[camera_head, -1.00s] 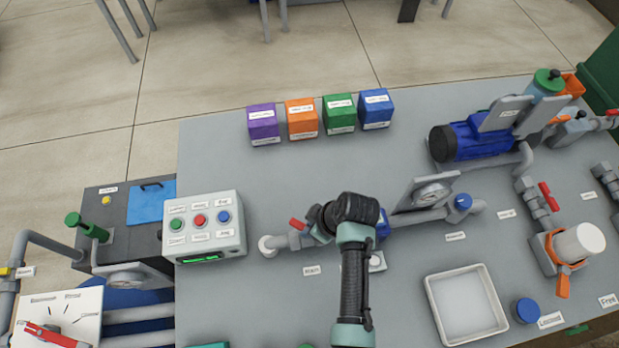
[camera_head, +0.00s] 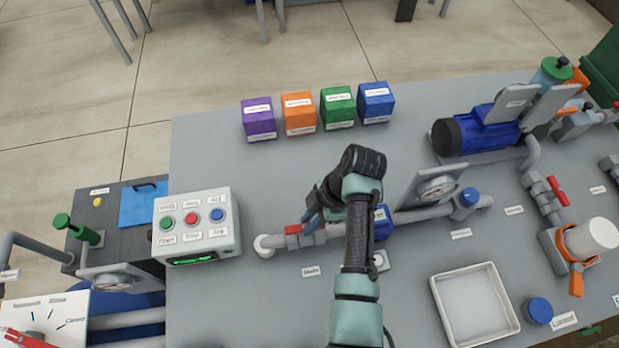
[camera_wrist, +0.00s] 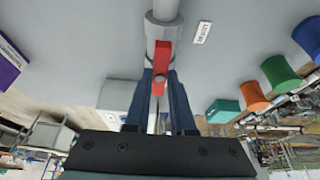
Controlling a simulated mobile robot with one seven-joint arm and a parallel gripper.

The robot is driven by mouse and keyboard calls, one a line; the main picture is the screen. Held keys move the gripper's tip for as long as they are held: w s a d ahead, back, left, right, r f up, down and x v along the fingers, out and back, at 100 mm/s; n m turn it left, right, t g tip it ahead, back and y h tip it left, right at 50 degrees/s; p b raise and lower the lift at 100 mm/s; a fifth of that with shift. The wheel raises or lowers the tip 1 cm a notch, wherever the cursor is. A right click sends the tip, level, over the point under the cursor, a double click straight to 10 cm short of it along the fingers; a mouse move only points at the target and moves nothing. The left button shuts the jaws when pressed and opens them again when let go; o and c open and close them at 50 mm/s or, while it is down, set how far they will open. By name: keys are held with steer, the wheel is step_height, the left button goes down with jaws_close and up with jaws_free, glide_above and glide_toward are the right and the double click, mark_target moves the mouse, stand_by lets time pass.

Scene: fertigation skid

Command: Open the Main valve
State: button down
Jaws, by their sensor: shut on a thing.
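The Main valve has a red handle (camera_head: 293,229) on a grey pipe, with a white label (camera_head: 310,271) in front of it. My gripper (camera_head: 312,217) reaches down to this valve from the right in the head view, and its fingers partly cover it. In the wrist view the red handle (camera_wrist: 162,56) lies roughly in line with the pipe (camera_wrist: 163,10). My gripper (camera_wrist: 161,82) has its two blue fingers on either side of the handle's near part and is shut on it.
A button box (camera_head: 197,226) stands left of the valve. A gauge (camera_head: 437,187) and blue-capped fitting (camera_head: 469,197) are farther right on the pipe. A white tray (camera_head: 470,305) lies front right. Coloured boxes (camera_head: 338,106) stand at the back.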

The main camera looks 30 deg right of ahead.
stand_by(0.3)
steer(key=c, duration=0.8)
jaws_free()
steer(key=shift+o, duration=0.2)
steer(key=p+v, duration=0.3)
steer(key=v, duration=1)
steer(key=shift+p, duration=0.3)
